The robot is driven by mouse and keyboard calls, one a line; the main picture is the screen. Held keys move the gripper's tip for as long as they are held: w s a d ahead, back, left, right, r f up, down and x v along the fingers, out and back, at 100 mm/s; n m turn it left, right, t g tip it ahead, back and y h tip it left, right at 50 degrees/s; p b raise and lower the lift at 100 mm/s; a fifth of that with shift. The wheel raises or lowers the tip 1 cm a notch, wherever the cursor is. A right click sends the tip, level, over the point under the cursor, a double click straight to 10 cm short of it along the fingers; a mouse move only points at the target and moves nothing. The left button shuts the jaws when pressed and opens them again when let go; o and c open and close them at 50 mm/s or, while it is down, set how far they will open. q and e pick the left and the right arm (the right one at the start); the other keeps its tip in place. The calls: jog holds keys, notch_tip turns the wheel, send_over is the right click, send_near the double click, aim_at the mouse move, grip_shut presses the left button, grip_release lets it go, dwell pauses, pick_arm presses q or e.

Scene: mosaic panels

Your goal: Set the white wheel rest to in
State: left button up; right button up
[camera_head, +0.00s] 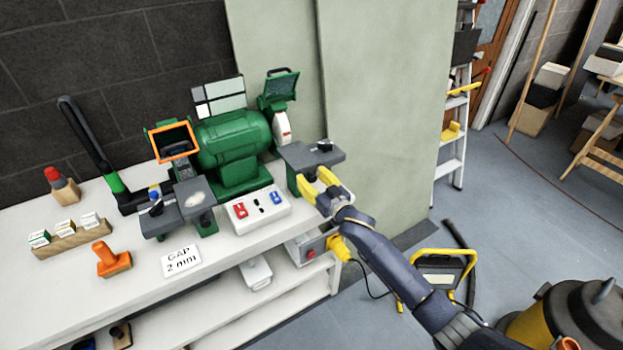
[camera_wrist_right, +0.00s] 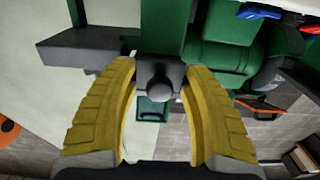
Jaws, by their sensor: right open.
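The green bench grinder (camera_head: 235,143) stands on the white bench. Its white wheel (camera_head: 282,128) is on the right end, below a tilted green-framed shield. The grey white wheel rest (camera_head: 316,156) is a flat plate beside that wheel, with a small dark part on top. My right gripper (camera_head: 314,179) is just below and in front of this rest, its yellow fingers apart. In the right wrist view, a dark grey knob (camera_wrist_right: 157,85) sits between the open fingers (camera_wrist_right: 160,82); clear gaps show beside it. The exact gap between rest and wheel cannot be told. My left gripper is not in view.
A white switch box (camera_head: 257,209) and a "GAP 2 mm" card (camera_head: 181,261) are on the bench. An orange-handled stamp-like tool (camera_head: 112,259) and a wooden block (camera_head: 72,237) with cards stand left. A pale panel (camera_head: 387,110) rises behind the rest.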

jog(key=v, duration=1.2)
dwell(0.6)
